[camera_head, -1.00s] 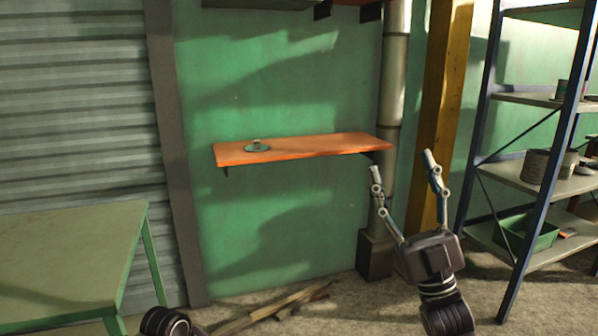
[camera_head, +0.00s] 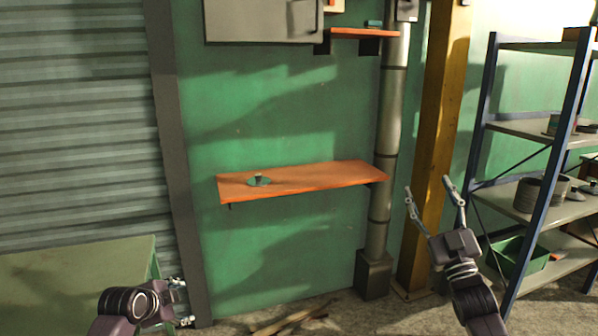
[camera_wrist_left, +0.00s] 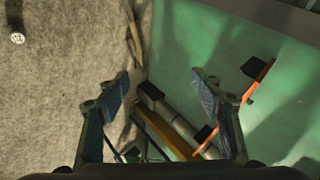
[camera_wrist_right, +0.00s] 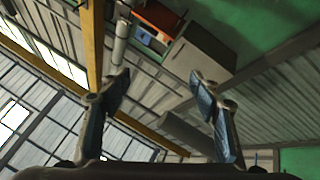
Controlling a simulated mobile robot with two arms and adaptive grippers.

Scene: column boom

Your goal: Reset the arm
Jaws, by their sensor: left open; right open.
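My right gripper (camera_head: 432,204) is open and empty, fingers pointing up, to the right of the orange wall shelf in the head view. In the right wrist view its spread fingers (camera_wrist_right: 160,95) have nothing between them. My left gripper (camera_head: 184,304) is low at the left in the head view, by the green table, partly hidden by its own wrist. In the left wrist view its fingers (camera_wrist_left: 162,95) are apart and empty.
An orange wall shelf (camera_head: 310,180) bears a small green dish-like thing (camera_head: 259,180). A green table (camera_head: 70,275) stands at left. A yellow post (camera_head: 434,130), a grey pipe (camera_head: 391,130) and a blue metal rack (camera_head: 540,190) stand at right. Wood sticks (camera_head: 290,318) lie on the floor.

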